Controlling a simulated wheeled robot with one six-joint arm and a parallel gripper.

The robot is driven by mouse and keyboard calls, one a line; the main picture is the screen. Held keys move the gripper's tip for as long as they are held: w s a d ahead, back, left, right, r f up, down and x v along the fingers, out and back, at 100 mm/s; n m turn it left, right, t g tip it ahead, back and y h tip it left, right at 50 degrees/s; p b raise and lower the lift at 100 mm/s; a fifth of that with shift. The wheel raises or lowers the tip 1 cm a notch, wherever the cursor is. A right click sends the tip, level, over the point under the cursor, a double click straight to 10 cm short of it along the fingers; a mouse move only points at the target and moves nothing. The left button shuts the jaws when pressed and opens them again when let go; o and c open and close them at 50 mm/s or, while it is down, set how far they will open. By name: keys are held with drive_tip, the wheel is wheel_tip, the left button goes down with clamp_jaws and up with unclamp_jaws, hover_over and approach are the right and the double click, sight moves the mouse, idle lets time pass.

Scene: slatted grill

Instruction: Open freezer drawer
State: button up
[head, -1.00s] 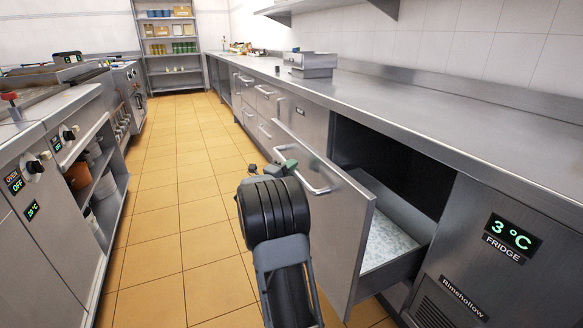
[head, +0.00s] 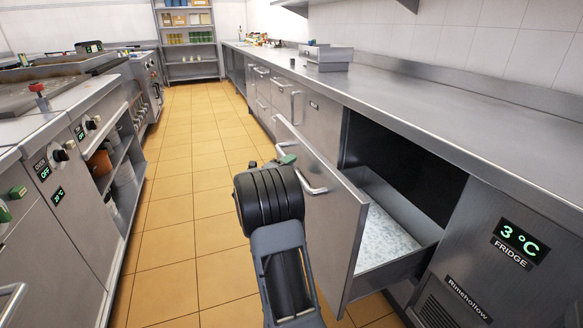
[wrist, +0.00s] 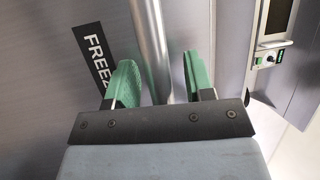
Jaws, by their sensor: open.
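The freezer drawer (head: 338,235) stands pulled well out from under the counter on the right. Its pale, frosty-looking inside (head: 388,238) shows behind the steel front. The bar handle (head: 318,190) is on the drawer front. My gripper (head: 285,162) is at this handle, mostly hidden behind my wrist in the head view. In the wrist view my gripper (wrist: 160,82) has its green fingers apart, with the handle bar (wrist: 150,45) running between them. A gap shows beside the bar. Part of a "FREEZ..." label (wrist: 93,48) shows left of the bar.
The fridge panel (head: 510,235) reads 3 °C, right of the drawer. The counter (head: 430,110) runs along the right wall. The oven units (head: 60,190) line the left side. The tiled aisle (head: 190,170) between is clear, with a shelf rack (head: 188,45) at its far end.

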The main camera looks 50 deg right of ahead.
drive_tip(key=shift+a, duration=0.1)
drive_tip(key=a+f+p, duration=0.2)
drive_tip(key=a+p, duration=0.1)
drive_tip(key=a, duration=1)
drive_tip(key=shift+w+a+f+p, duration=0.15)
drive_tip(key=shift+w+f+p, duration=0.1)
drive_tip(key=shift+w+p, duration=0.15)
drive_tip(key=shift+r, duration=0.1)
drive_tip(key=s+a+r+m+g+y+p, duration=0.1)
drive_tip(key=s+a+r+m+y+p, duration=0.4)
drive_tip(key=r+m+p, duration=0.35)
drive_tip(key=s+a+r+m+y+p, duration=0.45)
drive_tip(key=s+r+m+p, duration=0.2)
drive_tip(key=m, duration=0.35)
drive_tip(key=s+a+r+m+t+y+p, duration=0.2)
drive_tip(key=a+r+m+y+p, duration=0.3)
drive_tip(key=a+m, duration=0.3)
drive_tip(key=s+a+r+m+t+y+p, duration=0.2)
drive_tip(key=a+r+m+t+y+p, duration=0.2)
drive_tip(key=a+r+m+p, duration=0.3)
drive_tip(key=a+r+m+y, duration=0.1)
drive_tip(key=m, duration=0.1)
drive_tip(key=shift+s+a+r+m+y+p, duration=0.15)
drive_tip(key=shift+s+a+m+y+p, duration=0.05)
drive_tip(key=shift+s+m+y+p, duration=0.2)
